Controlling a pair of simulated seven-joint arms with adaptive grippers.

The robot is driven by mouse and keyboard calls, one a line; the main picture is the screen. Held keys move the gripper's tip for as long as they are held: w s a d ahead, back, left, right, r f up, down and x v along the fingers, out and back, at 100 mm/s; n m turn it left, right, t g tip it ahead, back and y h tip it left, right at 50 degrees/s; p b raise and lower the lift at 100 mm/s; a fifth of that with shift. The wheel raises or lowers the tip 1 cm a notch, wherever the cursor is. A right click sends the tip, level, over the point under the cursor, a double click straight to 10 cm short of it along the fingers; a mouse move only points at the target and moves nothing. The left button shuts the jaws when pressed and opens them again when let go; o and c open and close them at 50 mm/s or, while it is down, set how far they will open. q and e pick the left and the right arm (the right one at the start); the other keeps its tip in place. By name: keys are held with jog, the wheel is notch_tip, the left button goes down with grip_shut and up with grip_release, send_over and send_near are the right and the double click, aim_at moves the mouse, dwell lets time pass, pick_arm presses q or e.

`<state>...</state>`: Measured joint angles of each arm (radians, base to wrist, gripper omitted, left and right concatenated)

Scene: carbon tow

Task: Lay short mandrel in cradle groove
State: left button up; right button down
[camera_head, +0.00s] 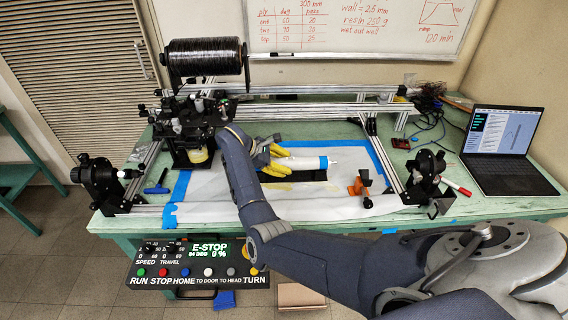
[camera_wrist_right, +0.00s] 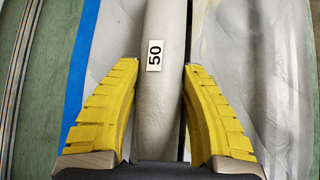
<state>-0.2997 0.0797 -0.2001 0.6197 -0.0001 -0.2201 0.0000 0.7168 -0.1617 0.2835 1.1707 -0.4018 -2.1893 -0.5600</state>
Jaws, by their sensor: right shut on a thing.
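The short mandrel (camera_head: 306,163) is a pale grey-white cylinder lying roughly left to right over the covered middle of the bench. My right gripper (camera_head: 272,160) has yellow ribbed fingers and is shut on it near its left part. In the right wrist view the mandrel (camera_wrist_right: 163,105) runs between the fingers of my right gripper (camera_wrist_right: 161,66), with a "50" label on its upper face. My left gripper is not in view.
White sheeting edged with blue tape (camera_head: 376,150) covers the bench. An orange clamp (camera_head: 358,186) stands right of the mandrel. A winding head (camera_head: 190,125) and black tow spool (camera_head: 205,58) are behind left. A laptop (camera_head: 508,145) sits far right; a control box (camera_head: 195,262) hangs in front.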

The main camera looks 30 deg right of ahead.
jog(key=c, duration=0.7)
grip_release()
jog(key=shift+f, duration=0.1)
jog(key=v, duration=1.2)
